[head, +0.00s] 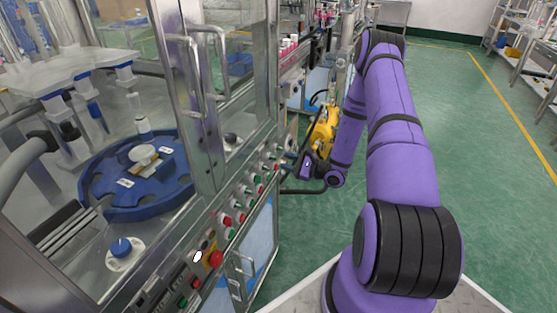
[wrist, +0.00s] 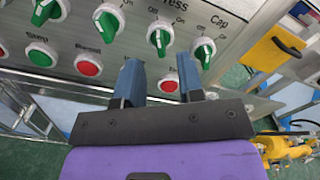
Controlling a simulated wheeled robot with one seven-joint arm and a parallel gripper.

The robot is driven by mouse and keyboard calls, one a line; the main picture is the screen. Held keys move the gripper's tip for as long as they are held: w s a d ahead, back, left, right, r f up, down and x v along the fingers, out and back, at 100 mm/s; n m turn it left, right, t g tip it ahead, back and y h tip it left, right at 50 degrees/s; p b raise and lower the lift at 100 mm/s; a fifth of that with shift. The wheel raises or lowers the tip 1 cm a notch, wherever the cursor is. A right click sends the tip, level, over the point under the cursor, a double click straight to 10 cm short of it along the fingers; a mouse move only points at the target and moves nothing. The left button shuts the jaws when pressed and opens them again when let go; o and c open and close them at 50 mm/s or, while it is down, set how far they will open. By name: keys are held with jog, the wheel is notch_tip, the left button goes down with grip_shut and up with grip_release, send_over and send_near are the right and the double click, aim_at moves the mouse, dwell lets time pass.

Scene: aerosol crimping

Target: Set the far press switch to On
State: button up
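A row of green-handled switches runs along the grey panel at the top of the wrist view. The switch (wrist: 160,38) near the "Press" lettering, taken as the far press switch, has a roughly upright handle; its exact setting is hard to read. Another switch (wrist: 108,18) is to its left, and one by the "Cap" label (wrist: 204,51) is to its right. My gripper (wrist: 160,75) is open and empty, with its two blue fingers apart on either side of the press switch's line, seemingly short of it. In the head view my gripper (head: 297,170) is beside the panel's far end, its fingers hardly visible.
Red buttons (wrist: 88,65) sit below the switches, one of them (wrist: 168,84) between my fingers in the picture. Glass doors with metal handles (head: 220,65) rise above the panel. A yellow machine (head: 322,132) stands beyond my gripper. Green floor (head: 480,130) is clear at right.

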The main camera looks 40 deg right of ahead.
aim_at(273, 158)
jog(key=shift+x, duration=1.9)
jog(key=shift+c, duration=0.2)
grip_shut()
